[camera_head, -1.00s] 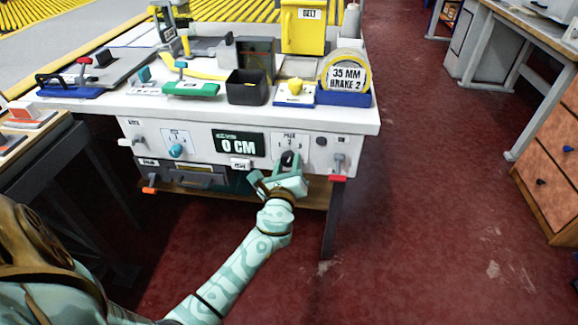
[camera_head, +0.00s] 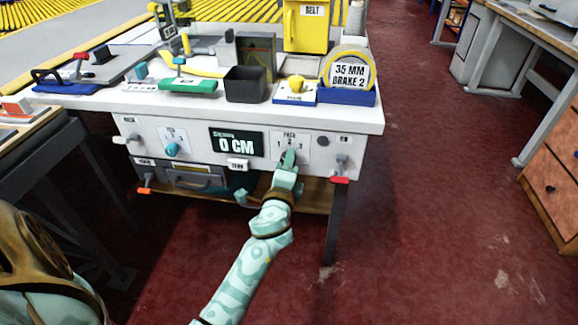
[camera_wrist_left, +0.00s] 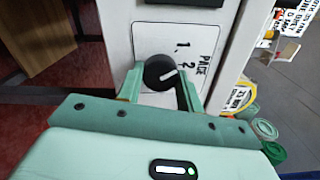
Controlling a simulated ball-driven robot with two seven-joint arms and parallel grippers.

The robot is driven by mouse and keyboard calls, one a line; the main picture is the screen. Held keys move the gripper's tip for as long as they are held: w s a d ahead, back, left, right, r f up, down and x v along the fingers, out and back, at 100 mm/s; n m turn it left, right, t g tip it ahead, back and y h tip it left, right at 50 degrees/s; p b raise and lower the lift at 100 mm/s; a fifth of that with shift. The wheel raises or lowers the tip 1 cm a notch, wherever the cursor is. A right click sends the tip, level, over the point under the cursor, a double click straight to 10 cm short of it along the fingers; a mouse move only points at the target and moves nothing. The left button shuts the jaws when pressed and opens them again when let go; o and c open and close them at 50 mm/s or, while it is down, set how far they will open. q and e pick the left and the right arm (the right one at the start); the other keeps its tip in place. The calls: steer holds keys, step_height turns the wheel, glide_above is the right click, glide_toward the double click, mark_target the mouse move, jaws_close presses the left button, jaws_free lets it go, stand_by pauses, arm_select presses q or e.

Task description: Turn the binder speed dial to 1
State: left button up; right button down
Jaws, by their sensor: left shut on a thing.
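The black speed dial (camera_wrist_left: 159,72) sits on a white label marked PACE (camera_head: 290,136) on the front of the white bench, with 1, 2 and 3 around it. In the left wrist view its white pointer line aims toward the 2. My left gripper (camera_head: 288,160) is shut on the dial, with one pale green finger on each side of it in the left wrist view (camera_wrist_left: 160,88). In the head view the gripper hides most of the dial. The 3 is hidden in the left wrist view. My right gripper is not in view.
A teal dial (camera_head: 172,149) is on the same front, left of the 0 CM display (camera_head: 237,144). The red floor is clear to the right.

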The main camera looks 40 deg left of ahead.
arm_select(q)
steer(key=shift+f+n, duration=0.1)
steer(key=shift+n, duration=1.1)
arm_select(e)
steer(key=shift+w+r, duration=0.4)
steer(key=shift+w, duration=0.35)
arm_select(q)
steer(key=o, duration=1)
steer(key=shift+s, duration=0.1)
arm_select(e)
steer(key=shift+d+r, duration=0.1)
